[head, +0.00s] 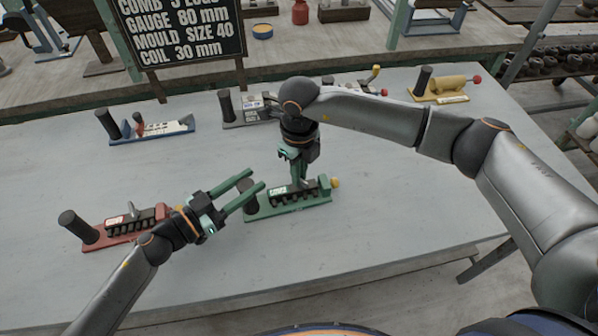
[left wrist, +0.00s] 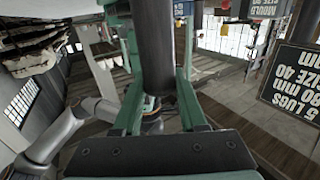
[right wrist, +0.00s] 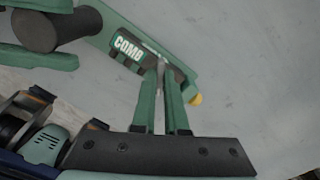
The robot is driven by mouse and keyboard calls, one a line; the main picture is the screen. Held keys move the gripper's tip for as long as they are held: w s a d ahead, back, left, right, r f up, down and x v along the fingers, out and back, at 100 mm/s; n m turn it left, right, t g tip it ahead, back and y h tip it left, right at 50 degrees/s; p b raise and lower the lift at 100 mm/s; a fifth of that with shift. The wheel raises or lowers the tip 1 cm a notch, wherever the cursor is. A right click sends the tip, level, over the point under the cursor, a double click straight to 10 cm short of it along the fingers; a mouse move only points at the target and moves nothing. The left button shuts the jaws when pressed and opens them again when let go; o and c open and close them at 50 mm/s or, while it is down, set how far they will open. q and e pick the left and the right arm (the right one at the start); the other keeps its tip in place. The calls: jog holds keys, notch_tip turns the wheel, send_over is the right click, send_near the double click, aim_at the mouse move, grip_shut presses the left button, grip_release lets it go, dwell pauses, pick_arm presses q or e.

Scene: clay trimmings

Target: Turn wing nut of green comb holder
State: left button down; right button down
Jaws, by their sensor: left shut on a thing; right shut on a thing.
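The green comb holder (head: 290,208) lies on the grey table with its teeth toward the front, a black handle post (head: 248,200) at its left end and a yellow knob (head: 335,183) at its right. My left gripper (head: 252,185) is shut around the handle post, which also shows between its fingers in the left wrist view (left wrist: 152,45). My right gripper (head: 299,181) points down and is shut on the wing nut (right wrist: 161,66) over the comb block. The fingers hide most of the wing nut. The holder's COMB label shows in the right wrist view (right wrist: 128,47).
Blue (head: 165,131), grey (head: 240,118) and yellow (head: 437,97) holders stand along the back. A black sign (head: 185,35) stands behind. The table's front right is clear.

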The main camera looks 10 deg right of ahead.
jog(key=shift+w+m, duration=0.1)
jog(key=shift+m, duration=1.5)
jog(key=c, duration=0.9)
grip_release()
jog(key=shift+c, duration=0.2)
notch_tip(320, 180, up, 12)
pick_arm(q)
jog(key=shift+c, duration=1.9)
grip_release()
jog(key=shift+a, duration=0.1)
